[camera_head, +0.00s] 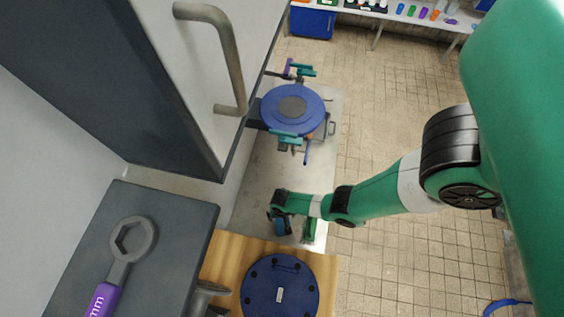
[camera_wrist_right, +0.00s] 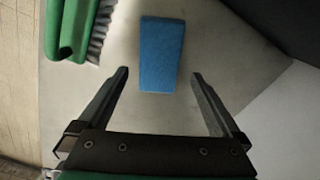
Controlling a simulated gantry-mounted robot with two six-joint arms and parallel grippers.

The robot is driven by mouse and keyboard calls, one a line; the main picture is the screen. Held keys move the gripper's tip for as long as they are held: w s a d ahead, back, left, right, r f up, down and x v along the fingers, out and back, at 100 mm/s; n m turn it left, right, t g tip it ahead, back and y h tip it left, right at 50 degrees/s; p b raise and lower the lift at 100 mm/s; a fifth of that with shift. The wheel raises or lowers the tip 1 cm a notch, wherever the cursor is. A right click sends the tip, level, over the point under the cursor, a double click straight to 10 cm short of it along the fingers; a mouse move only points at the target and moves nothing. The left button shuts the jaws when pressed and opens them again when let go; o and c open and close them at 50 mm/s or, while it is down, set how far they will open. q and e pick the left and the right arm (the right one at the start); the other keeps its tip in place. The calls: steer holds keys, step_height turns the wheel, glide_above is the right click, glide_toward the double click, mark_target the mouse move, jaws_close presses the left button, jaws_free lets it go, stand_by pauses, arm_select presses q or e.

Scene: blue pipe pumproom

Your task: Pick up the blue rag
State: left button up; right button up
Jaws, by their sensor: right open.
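The blue rag (camera_wrist_right: 162,54) is a flat rectangular piece lying on the grey surface, in the upper middle of the right wrist view. A bit of it also shows in the head view (camera_head: 281,227), partly hidden by my right gripper (camera_head: 274,212). In the wrist view my right gripper (camera_wrist_right: 160,74) is open and empty. Its two fingers lie to either side of the near end of the rag, apart from it. I cannot tell the height above the surface. My left gripper is not in view.
A green brush (camera_wrist_right: 84,28) lies close to the rag's left, near the left finger. A blue round flange (camera_head: 292,108) stands further back. A cabinet with a handle (camera_head: 232,60), a purple-handled wrench (camera_head: 120,260) and a dark blue disc (camera_head: 262,290) are nearby.

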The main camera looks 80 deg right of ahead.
step_height(320, 180, down, 5)
steer(key=b, duration=0.5)
steer(key=shift+f, duration=0.15)
steer(key=c, duration=1.3)
step_height(320, 180, up, 10)
steer(key=p, duration=1)
steer(key=shift+r, duration=0.2)
